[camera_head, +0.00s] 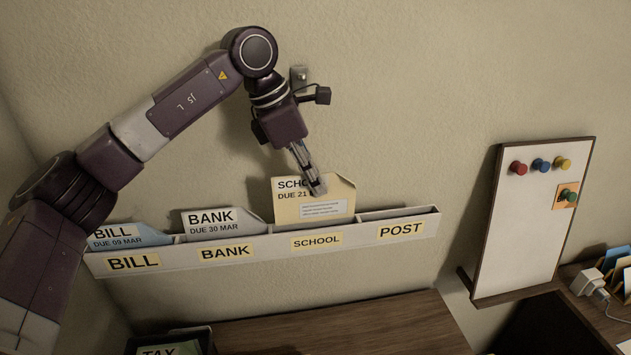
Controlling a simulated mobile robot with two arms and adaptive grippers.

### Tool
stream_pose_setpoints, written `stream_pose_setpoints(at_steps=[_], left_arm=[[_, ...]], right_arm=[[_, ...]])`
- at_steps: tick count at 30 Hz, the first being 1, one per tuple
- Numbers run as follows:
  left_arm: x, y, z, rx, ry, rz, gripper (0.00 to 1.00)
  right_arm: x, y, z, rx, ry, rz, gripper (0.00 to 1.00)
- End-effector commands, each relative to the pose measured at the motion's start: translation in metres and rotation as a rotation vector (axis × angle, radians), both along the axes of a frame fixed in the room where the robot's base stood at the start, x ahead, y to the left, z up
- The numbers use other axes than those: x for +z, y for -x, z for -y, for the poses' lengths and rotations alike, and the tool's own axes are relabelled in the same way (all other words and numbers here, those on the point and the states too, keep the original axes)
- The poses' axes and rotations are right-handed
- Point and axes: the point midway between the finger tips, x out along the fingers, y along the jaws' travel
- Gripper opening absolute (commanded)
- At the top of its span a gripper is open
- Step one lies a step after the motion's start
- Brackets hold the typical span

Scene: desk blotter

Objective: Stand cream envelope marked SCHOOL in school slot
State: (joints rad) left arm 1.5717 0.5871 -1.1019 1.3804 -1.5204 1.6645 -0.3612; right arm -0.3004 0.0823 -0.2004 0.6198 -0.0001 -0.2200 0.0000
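The cream envelope (288,207) marked SCHOOL stands almost upright at the slot labelled SCHOOL (316,241) in the white wall rack (280,251). It rises well above the rack's front and higher than the other envelopes; its bottom edge is hidden behind the front lip. My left gripper (317,187) reaches down from above, its fingers close together at the envelope's top edge, one lying across the front and covering part of the lettering. It looks shut on the envelope; the far finger is hidden. My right gripper is out of view.
A blue BILL envelope (130,236) and a grey BANK envelope (222,221) stand in the slots to the left. The POST slot (400,230) looks empty. A pinboard (520,230) with several pins is at the right. A wooden surface (380,325) lies below.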

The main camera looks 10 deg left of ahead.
Motion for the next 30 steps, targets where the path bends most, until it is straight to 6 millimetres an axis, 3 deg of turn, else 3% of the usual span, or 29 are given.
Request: stream_pose_setpoints(at_steps=[30], left_arm=[[-0.008, 0.0004, -0.0002, 0.0, 0.0, 0.0, 0.0]], right_arm=[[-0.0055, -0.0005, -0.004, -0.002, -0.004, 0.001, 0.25]])
